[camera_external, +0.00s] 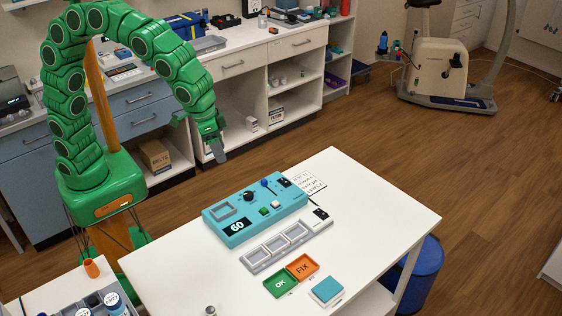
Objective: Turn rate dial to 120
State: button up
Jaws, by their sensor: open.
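A teal control box (231,207) sits on the white table, with a black display reading 60 (236,226). A round black dial (249,196) stands on its top face, near the middle. A blue-topped lever (265,184), a green button (264,210), a white button (275,204) and a black switch (284,182) are on the same box. My gripper (219,157) hangs from my green arm, beyond and above the box's far left side, apart from it. It is open and nothing shows between its fingers.
A grey tray with several square slots (262,262) lies in front of the box. Green OK (281,284) and orange FIX (303,268) trays and a teal block (327,290) lie nearer. A printed card (308,183) lies behind the box. The table's right part (385,215) is clear.

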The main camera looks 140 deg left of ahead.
aim_at(248, 193)
jog(key=a+f+n, duration=0.2)
jog(key=a+f, duration=0.1)
jog(key=f, duration=0.2)
jog(key=s+a+f+n+g+h, duration=0.1)
jog(key=a+f, duration=0.3)
jog(key=f, duration=0.2)
jog(key=s+a+f+n+g+h, duration=0.1)
jog(key=a+f+n, duration=0.1)
jog(key=f, duration=0.3)
jog(key=shift+s+a+f+n, duration=0.15)
jog(key=shift+a+n, duration=0.15)
jog(key=shift+a, duration=0.4)
jog(key=shift+f, duration=3.95)
jog(key=c, duration=1)
